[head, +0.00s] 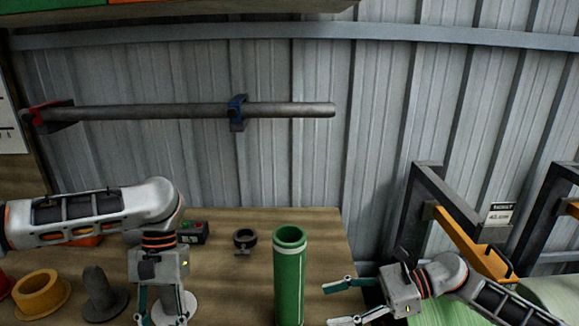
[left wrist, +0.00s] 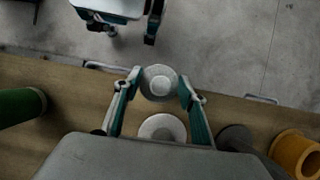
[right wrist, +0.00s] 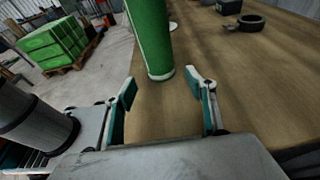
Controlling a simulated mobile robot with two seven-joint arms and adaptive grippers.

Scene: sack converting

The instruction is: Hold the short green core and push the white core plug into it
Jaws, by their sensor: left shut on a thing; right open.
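The short green core (head: 289,285) stands upright on the table, its open end up. It also shows in the right wrist view (right wrist: 150,40), just beyond my right gripper (right wrist: 162,85). That gripper is open and empty, to the right of the core in the head view, not touching it. My left gripper (left wrist: 158,85) is shut on the white core plug (left wrist: 160,82), left of the core and low over the table. A white disc (left wrist: 162,130) shows below the held plug; I cannot tell whether it is a separate piece.
A grey plug (head: 100,290) and a yellow flanged plug (head: 40,294) stand left of my left gripper. A dark ring (head: 245,239) and a small box (head: 193,232) lie behind. A bar (head: 190,111) runs along the wall. The table's right edge is close to the core.

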